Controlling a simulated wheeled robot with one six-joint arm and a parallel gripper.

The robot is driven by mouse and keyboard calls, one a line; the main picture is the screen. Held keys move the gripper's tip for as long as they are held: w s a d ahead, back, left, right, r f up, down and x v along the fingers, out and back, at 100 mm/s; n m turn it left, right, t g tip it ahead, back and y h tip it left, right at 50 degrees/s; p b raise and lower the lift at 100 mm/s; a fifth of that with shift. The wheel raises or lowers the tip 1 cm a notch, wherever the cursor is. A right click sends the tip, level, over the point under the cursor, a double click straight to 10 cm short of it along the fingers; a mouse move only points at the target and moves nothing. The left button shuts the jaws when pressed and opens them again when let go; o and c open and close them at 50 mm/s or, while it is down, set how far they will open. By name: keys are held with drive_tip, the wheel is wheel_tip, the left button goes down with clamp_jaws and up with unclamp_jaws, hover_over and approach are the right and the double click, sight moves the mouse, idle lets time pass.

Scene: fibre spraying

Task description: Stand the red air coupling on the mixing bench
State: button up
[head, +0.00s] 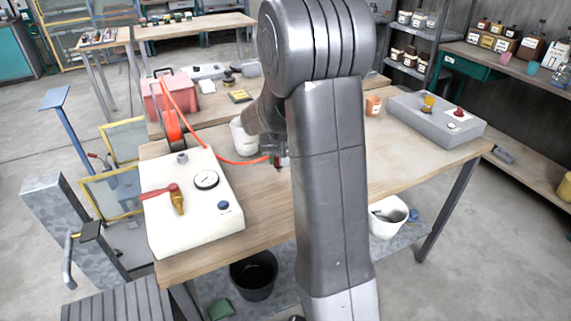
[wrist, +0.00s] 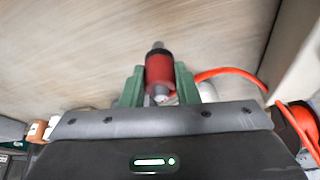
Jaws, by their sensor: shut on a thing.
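The red air coupling (wrist: 160,72) is a small red cylinder with grey metal ends. It sits between the green fingers of my gripper (wrist: 160,88) in the wrist view, and the gripper is shut on it. In the head view the coupling (head: 281,161) is a small red spot beside my arm, over the wooden bench top (head: 262,222). I cannot tell whether it touches the wood. My arm hides most of the gripper there. An orange hose (head: 230,161) runs from a reel (head: 172,130) towards the coupling; whether they are joined is unclear.
A cream box with a gauge (head: 206,180) and red-handled valve stands at the bench's left. A white tub (head: 243,138) stands behind the gripper. A grey box (head: 436,116) sits at the right end. Bare wood lies in front of the gripper.

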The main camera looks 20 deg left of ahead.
sight(279, 168)
drive_tip(key=shift+f, duration=1.95)
drive_tip(key=shift+f, duration=0.2)
drive_tip(key=o, duration=1)
drive_tip(key=shift+r, duration=0.15)
drive_tip(key=shift+r, duration=0.2)
drive_tip(key=v, duration=1.1)
drive_tip(key=shift+s+d+r, duration=0.1)
drive_tip(key=shift+s+r, duration=0.1)
drive_tip(key=shift+r, duration=0.1)
